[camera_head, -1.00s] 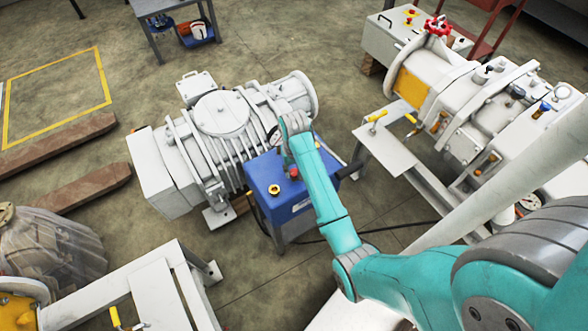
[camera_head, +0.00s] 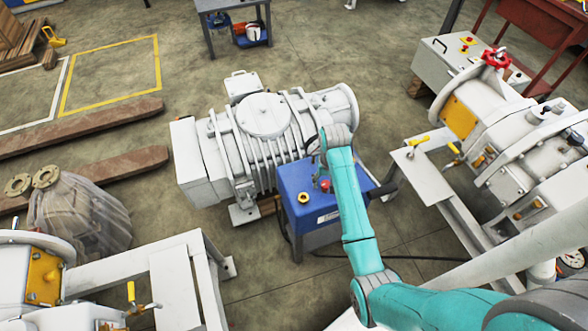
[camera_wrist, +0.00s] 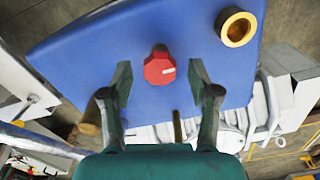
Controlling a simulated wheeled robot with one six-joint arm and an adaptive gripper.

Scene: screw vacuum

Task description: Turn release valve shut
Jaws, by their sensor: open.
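A red knob (camera_head: 325,185) with a white mark stands on top of the blue box (camera_head: 318,213). I take this knob to be the release valve, though no label shows. In the wrist view the knob (camera_wrist: 160,66) is eight-sided, and its white mark points to the right. My gripper (camera_wrist: 160,78) is open and empty, with one finger on each side of the knob in the picture. A gap shows on both sides, and the height above the knob is hard to tell. In the head view my wrist hides most of the gripper.
A brass ring (camera_wrist: 238,28) sits on the box near the knob. A large grey ribbed pump (camera_head: 262,125) stands directly behind the box. White machinery with a red handwheel (camera_head: 495,58) stands at the right, and a white frame (camera_head: 175,285) at the lower left.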

